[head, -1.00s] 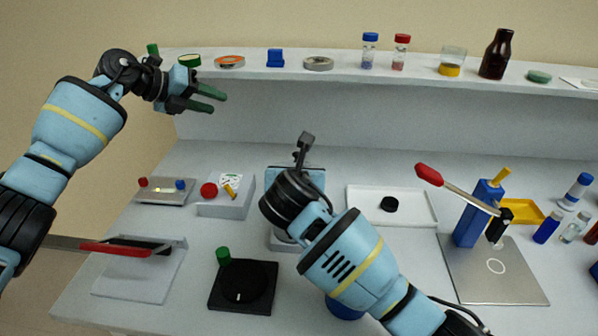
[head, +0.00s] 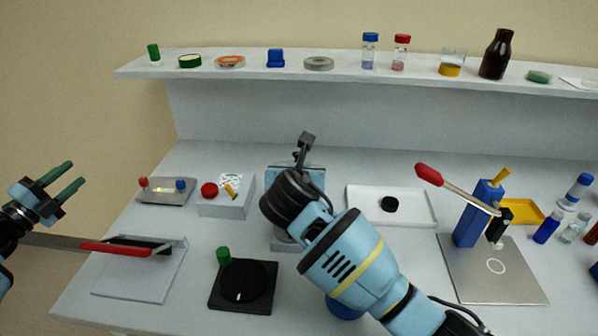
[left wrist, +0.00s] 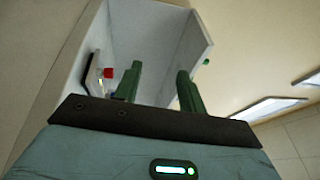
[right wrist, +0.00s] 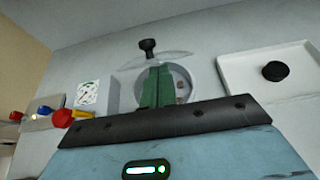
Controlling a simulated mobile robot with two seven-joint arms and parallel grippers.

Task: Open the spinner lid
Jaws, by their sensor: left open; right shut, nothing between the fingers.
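The spinner stands mid-bench in the head view, largely hidden behind my right arm; its pale blue top (head: 312,178) and grey base (head: 284,243) show. A black knob (head: 306,141) rises above it. In the right wrist view the knob (right wrist: 148,46) stands on a thin clear lid (right wrist: 172,54), which looks raised at the far side of the round bowl (right wrist: 183,78). Small items show inside the bowl. My right gripper (right wrist: 158,69) is shut and empty, its fingers in front of the bowl; contact with the lid cannot be told. My left gripper (head: 77,176) is open and empty, off the bench's left side.
Right are a white tray (head: 419,193) and a blue press with a red-tipped lever (head: 428,174). A shelf (head: 340,68) with bottles runs behind.

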